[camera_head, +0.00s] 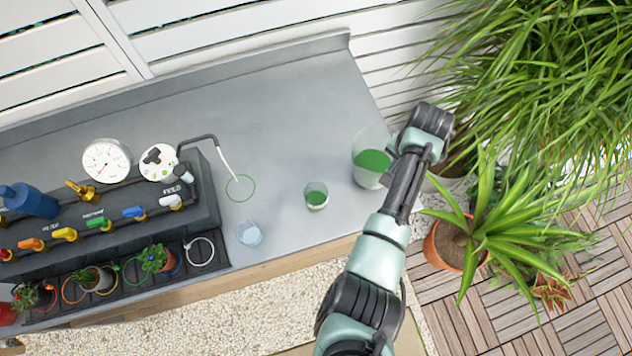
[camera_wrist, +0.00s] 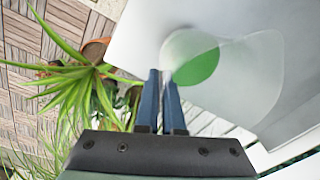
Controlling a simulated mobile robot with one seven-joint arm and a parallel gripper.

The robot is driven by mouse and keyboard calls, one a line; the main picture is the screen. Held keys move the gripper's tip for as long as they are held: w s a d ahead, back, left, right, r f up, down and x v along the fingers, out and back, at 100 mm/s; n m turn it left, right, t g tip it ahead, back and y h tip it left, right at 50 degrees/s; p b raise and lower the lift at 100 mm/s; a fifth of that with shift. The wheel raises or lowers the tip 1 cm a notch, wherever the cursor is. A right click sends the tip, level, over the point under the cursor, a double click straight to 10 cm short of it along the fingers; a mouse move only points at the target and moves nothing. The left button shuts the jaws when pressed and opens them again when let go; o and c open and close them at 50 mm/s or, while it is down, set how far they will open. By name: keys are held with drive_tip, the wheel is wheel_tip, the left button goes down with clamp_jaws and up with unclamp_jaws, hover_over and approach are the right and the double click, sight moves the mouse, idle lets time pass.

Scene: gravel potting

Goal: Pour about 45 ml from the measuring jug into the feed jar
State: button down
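The measuring jug (camera_head: 369,162) is a large clear vessel with green liquid, at the right end of the grey bench. It also shows in the wrist view (camera_wrist: 245,85), its near wall at my fingertips. My gripper (camera_wrist: 162,72) has its blue fingers nearly together at the jug's side, apparently closed on its edge; the grip itself is partly hidden. In the head view my gripper (camera_head: 396,152) is at the jug's right side. A small clear jar (camera_head: 316,196) with green liquid, apparently the feed jar, stands upright left of the jug.
An empty-looking clear cup (camera_head: 249,233) stands further left, near a green ring (camera_head: 240,188) under a thin spout. A dark valve panel (camera_head: 110,225) with gauges and small pots fills the left. Potted plants (camera_head: 480,240) crowd the right. The bench's back middle is clear.

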sight(378, 177)
drive_tip(key=shift+s+a+r+t+h+p, duration=0.25)
drive_tip(key=shift+a+r+t+h+p, duration=0.3)
drive_tip(key=shift+h+p, duration=0.25)
drive_tip(key=shift+s+a+r+t+h, duration=0.15)
drive_tip(key=shift+s+a+t+h, duration=0.2)
drive_tip(key=shift+a+h, duration=0.4)
drive_tip(key=a+h+b, duration=0.1)
drive_tip(key=s+a+t+h+b, duration=0.1)
drive_tip(key=a+t+h+b, duration=0.1)
drive_tip(key=shift+s+r+h, duration=0.3)
drive_tip(key=shift+h, duration=0.05)
drive_tip(key=shift+s+a+r+t+h+b, duration=0.1)
drive_tip(key=shift+a+r+t+h+b, duration=0.2)
drive_tip(key=shift+h+b, duration=0.4)
drive_tip(key=shift+s+a+r+t+h+b, duration=0.15)
drive_tip(key=shift+r+t+h+b, duration=0.2)
drive_tip(key=shift+b, duration=0.55)
drive_tip(key=shift+s+a+r+m+t+h+b, duration=0.25)
drive_tip(key=shift+a+r+t+h+b, duration=0.25)
drive_tip(key=shift+h+b, duration=0.4)
drive_tip(key=shift+s+a+r+h+b, duration=0.1)
drive_tip(key=shift+a+r+h+b, duration=0.2)
drive_tip(key=shift+h+b, duration=0.2)
idle(0.8)
drive_tip(key=shift+d+r, duration=0.1)
drive_tip(key=shift+d, duration=0.05)
